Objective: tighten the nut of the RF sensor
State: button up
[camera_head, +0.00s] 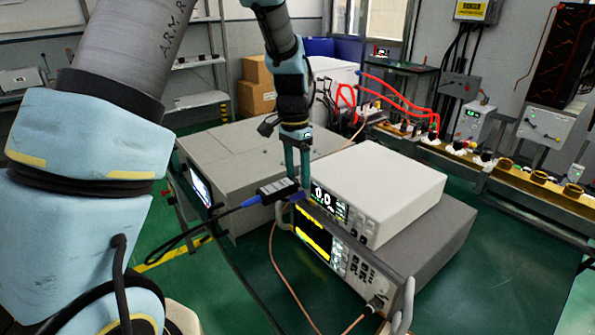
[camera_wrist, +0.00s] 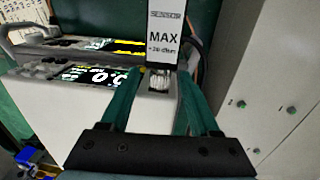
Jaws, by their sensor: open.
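The metal nut (camera_wrist: 158,80) shows at the label's lower end. My gripper (camera_head: 298,188) points down at the sensor's right end, near the white meter. In the wrist view my gripper (camera_wrist: 160,78) is open, its two green fingers on either side of the nut with gaps visible. Contact is not visible. The nut is unclear in the head view.
The white power meter (camera_head: 390,185) sits on a grey analyzer (camera_head: 440,240) with a lit yellow screen. A large grey box (camera_head: 240,155) stands to the left. A black cable (camera_head: 205,220) and a copper-coloured cable (camera_head: 287,275) hang in front. The green table (camera_head: 240,290) is bare at front.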

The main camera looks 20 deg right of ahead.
jog(key=shift+f, duration=0.25)
grip_shut()
dwell(0.4)
